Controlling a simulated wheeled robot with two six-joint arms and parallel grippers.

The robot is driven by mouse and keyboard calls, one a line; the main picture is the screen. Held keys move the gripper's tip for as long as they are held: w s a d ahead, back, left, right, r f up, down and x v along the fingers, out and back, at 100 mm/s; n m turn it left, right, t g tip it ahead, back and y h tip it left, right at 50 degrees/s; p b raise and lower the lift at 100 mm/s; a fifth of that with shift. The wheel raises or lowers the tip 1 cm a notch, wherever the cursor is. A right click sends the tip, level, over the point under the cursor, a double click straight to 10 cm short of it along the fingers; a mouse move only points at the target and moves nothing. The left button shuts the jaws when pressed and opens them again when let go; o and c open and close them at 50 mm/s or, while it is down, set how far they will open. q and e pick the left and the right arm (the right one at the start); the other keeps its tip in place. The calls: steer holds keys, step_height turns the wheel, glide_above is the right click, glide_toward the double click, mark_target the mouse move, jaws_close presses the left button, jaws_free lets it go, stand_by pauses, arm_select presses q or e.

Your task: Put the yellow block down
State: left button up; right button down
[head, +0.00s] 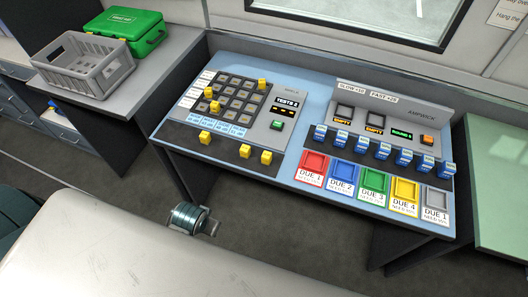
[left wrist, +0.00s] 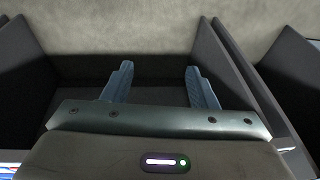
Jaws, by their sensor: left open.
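Several small yellow blocks are on the left half of the blue desk (head: 290,150) in the head view. One yellow block (head: 262,84) is at the top right corner of the dark button grid (head: 235,96). Two more (head: 208,92) (head: 215,106) are at the grid's left side. Others (head: 204,137) (head: 240,149) (head: 266,157) stand on the dark strip along the front. Which one the task means cannot be told. My left gripper (left wrist: 160,82) shows only in the left wrist view, open, with nothing between its fingers. My right gripper is in neither view.
Blue blocks (head: 380,147) stand in a row on the right panel. Coloured trays, such as the red one (head: 312,167), line the desk's front. A grey crate (head: 82,68) and a green case (head: 130,27) sit on the left counter. Dark panels (left wrist: 235,70) surround my left gripper.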

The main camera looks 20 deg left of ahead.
arm_select(q)
step_height(320, 180, up, 8)
steer(key=w+d+p, duration=0.1)
steer(key=w+p, duration=0.1)
steer(key=w, duration=0.1)
steer(key=g+h+p, duration=0.1)
steer(key=g, duration=0.2)
glide_toward(267, 154)
steer(key=shift+w+d, duration=0.1)
steer(key=shift+w, duration=0.05)
steer(key=shift+w+d, duration=0.1)
steer(key=shift+d, duration=0.05)
step_height(267, 154, down, 5)
steer(key=shift+f+p, duration=0.1)
steer(key=shift+p, duration=0.75)
steer(key=f+p, duration=0.1)
steer(key=f, duration=0.2)
steer(key=s+f+p, duration=0.1)
steer(key=shift+a+f+p, duration=0.3)
steer(key=shift+f, duration=0.4)
